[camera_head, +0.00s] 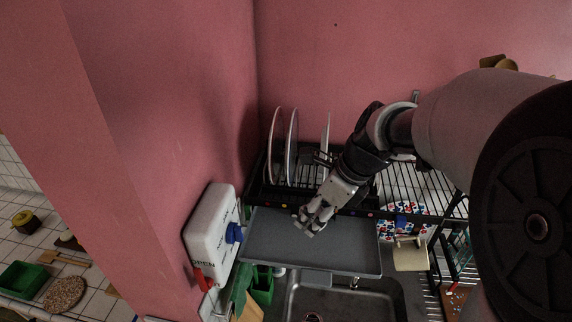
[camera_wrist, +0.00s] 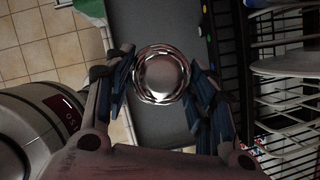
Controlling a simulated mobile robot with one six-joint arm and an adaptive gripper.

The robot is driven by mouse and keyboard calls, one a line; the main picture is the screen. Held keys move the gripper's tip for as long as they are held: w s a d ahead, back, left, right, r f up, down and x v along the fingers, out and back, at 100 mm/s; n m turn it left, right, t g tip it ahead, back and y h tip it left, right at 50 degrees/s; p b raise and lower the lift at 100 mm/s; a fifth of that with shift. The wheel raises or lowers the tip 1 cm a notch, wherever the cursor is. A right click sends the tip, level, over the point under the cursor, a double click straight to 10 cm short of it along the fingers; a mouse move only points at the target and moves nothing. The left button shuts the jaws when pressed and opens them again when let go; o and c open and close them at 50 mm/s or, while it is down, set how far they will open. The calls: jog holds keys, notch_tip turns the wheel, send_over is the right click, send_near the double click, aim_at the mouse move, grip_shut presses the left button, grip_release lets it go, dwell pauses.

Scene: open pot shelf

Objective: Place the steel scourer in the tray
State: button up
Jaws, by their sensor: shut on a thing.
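The steel scourer (camera_wrist: 161,77) is a shiny round silver coil between the two fingers of my gripper (camera_wrist: 162,84) in the wrist view. My gripper is shut on it. In the head view my gripper (camera_head: 308,227) points down over the left-middle part of the grey tray (camera_head: 335,256), and I cannot clearly make out the scourer there. The tray is flat, dark grey and bare where it shows. Its surface also shows behind the scourer in the wrist view (camera_wrist: 158,27). I cannot tell the exact gap between scourer and tray.
A black dish rack with upright plates (camera_head: 291,148) stands behind the tray. A white container with a blue tap (camera_head: 211,232) stands close to the tray's left. A sink (camera_head: 340,302) lies in front. A cream-coloured item (camera_head: 410,254) is at the right, beside a wire shelf.

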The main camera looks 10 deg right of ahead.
notch_tip(320, 180, down, 9)
jog(key=shift+w+f+b, duration=0.1)
jog(key=shift+f+b, duration=0.1)
jog(key=shift+b, duration=0.25)
jog(key=shift+f, duration=0.1)
jog(key=o, duration=1)
